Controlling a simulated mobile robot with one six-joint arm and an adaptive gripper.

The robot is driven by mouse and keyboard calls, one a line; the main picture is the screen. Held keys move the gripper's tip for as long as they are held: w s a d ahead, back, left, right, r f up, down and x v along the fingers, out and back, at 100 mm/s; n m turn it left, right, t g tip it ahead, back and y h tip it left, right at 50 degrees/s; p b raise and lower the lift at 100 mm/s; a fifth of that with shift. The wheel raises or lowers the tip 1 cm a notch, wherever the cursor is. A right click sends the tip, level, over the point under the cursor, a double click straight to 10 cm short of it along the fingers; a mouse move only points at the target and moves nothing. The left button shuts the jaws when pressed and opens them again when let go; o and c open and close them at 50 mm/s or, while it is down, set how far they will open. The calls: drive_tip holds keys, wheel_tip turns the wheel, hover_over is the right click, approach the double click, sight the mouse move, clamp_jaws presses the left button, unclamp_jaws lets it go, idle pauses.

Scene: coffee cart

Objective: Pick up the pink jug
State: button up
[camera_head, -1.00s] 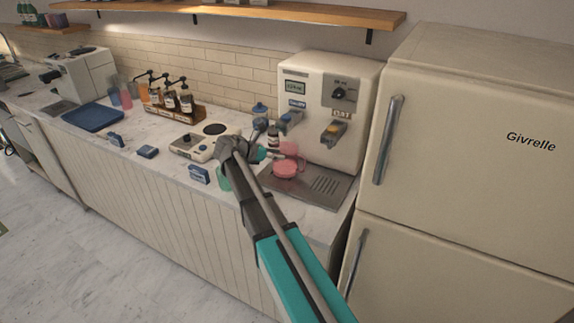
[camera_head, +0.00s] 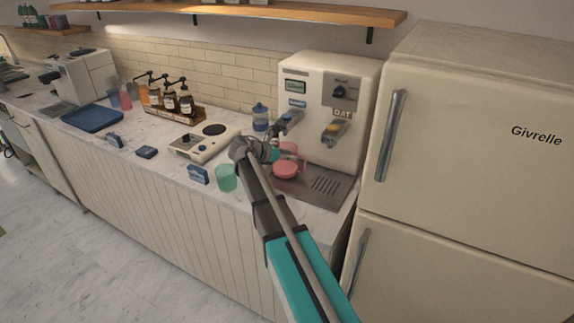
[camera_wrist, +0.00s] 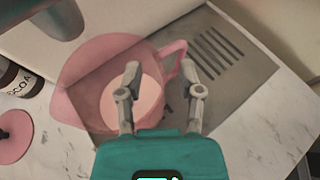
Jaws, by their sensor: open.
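The pink jug (camera_head: 286,170) stands on the metal drip tray (camera_head: 318,192) of the coffee machine. In the wrist view the jug (camera_wrist: 88,62) is seen from above, with its handle (camera_wrist: 180,62) on the right. My gripper (camera_wrist: 164,82) is open. One finger overlaps the jug's opening in the picture and the other lies right of the handle. The fingers appear above the jug; I cannot tell whether they touch it. In the head view, my gripper's teal body (camera_head: 275,155) is beside the jug, and its fingertips cannot be made out.
The coffee machine (camera_head: 332,110) rises behind the jug, with the fridge (camera_head: 460,150) to the right. A green cup (camera_head: 226,178) stands left of my arm. A dark bottle labelled COCOA (camera_wrist: 18,85) and a pink disc (camera_wrist: 14,136) are left of the jug.

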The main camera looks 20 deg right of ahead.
idle(0.4)
clamp_jaws()
